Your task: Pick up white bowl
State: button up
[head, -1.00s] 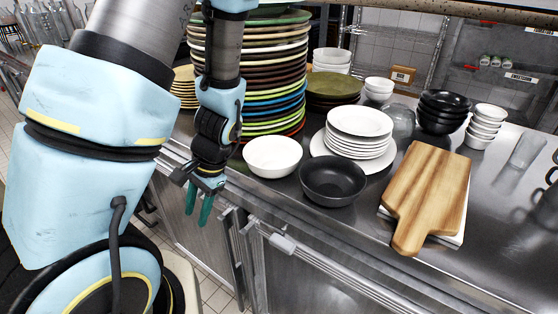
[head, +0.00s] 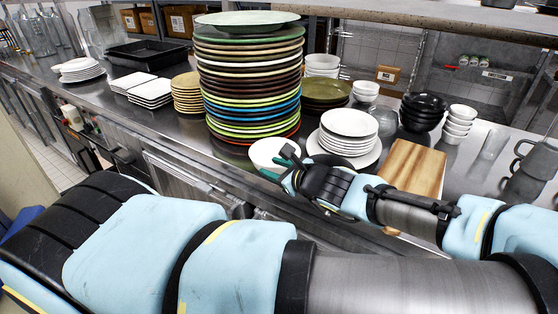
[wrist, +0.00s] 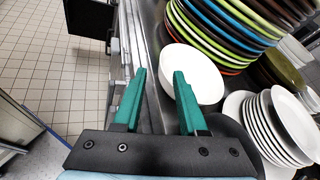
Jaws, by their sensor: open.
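The white bowl (head: 270,154) stands upright on the steel counter, in front of the tall plate stack. In the head view my gripper (head: 276,166) covers its lower right part. In the wrist view the white bowl (wrist: 196,72) lies just beyond the fingertips, towards the right. My gripper (wrist: 159,73) is open with two green fingers apart and nothing between them. The right finger overlaps the near left rim of the bowl in the picture; the left finger is over the counter's front edge. I cannot tell whether a finger touches the bowl.
The tall stack of coloured plates (head: 250,90) stands right behind the bowl. White plates (head: 349,122) are stacked to its right, and a wooden board (head: 415,168) lies further right. A dark bowl (wrist: 232,130) shows partly beside the right finger. The floor (wrist: 60,75) is open at left.

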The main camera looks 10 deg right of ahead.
aim_at(256, 162)
jog(key=w+f+b, duration=0.1)
jog(key=w+b, duration=0.1)
jog(key=b, duration=0.8)
jog(key=shift+w+a+f, duration=0.1)
jog(key=shift+f, duration=0.1)
jog(key=p+x, duration=0.3)
jog(key=x, duration=0.4)
jog(key=shift+w+a, duration=0.15)
jog(key=shift+w, duration=0.25)
grip_shut()
dwell(0.8)
